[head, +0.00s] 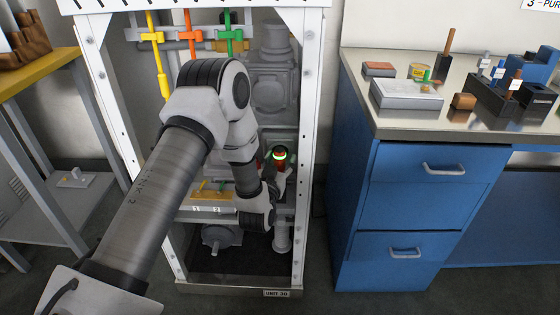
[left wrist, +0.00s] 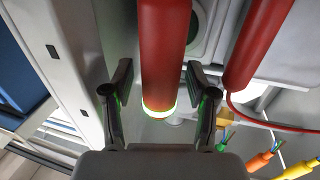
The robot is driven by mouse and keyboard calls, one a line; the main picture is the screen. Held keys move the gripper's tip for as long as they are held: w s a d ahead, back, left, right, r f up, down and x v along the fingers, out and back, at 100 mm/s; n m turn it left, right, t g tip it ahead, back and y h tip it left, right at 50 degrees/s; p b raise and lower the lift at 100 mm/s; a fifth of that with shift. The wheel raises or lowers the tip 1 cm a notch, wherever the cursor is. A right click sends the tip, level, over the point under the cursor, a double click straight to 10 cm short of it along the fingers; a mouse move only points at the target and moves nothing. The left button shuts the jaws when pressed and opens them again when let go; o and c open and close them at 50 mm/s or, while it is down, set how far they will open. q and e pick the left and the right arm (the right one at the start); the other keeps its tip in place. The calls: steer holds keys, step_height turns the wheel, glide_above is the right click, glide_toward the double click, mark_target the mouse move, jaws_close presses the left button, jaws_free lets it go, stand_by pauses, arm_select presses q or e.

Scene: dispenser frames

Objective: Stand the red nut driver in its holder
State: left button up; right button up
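A red cylinder with a glowing ring at its end, which I take for the red nut driver, is in the left wrist view (left wrist: 163,50). It also shows in the head view (head: 280,155), low in the white frame. My left gripper (left wrist: 160,72) has one finger on each side of it, with narrow gaps seen, so it looks open around it. In the head view my left gripper (head: 283,172) is partly hidden by my arm. A second red cylinder with a red cable (left wrist: 258,40) is to the right. I cannot make out the holder. My right gripper is not in view.
The white frame's posts (head: 310,110) stand close on both sides of my arm. Yellow, orange and green hanging items (head: 190,38) are at its top. A blue cabinet (head: 420,190) with small boxes and tool blocks stands to the right. A shelf (head: 40,70) is at the left.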

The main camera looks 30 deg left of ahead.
arm_select(q)
steer(key=v, duration=1.2)
steer(key=s+d+f+m+g+h, duration=0.15)
steer(key=s+d+f+g, duration=0.35)
steer(key=f, duration=0.5)
steer(key=s+d+f+m+g+h, duration=0.1)
steer(key=s+d+f+g+h, duration=0.15)
steer(key=s+f+g, duration=0.5)
steer(key=s+d+f+g+h, duration=0.1)
steer(key=s+f+g, duration=0.1)
steer(key=s, duration=0.5)
steer(key=s+d+f+g+h, duration=0.1)
steer(key=s+f+g, duration=0.1)
steer(key=s+f, duration=0.2)
steer(key=s+m, duration=0.1)
steer(key=s, duration=0.1)
steer(key=shift+s+d+f+g, duration=0.35)
steer(key=shift+f, duration=0.05)
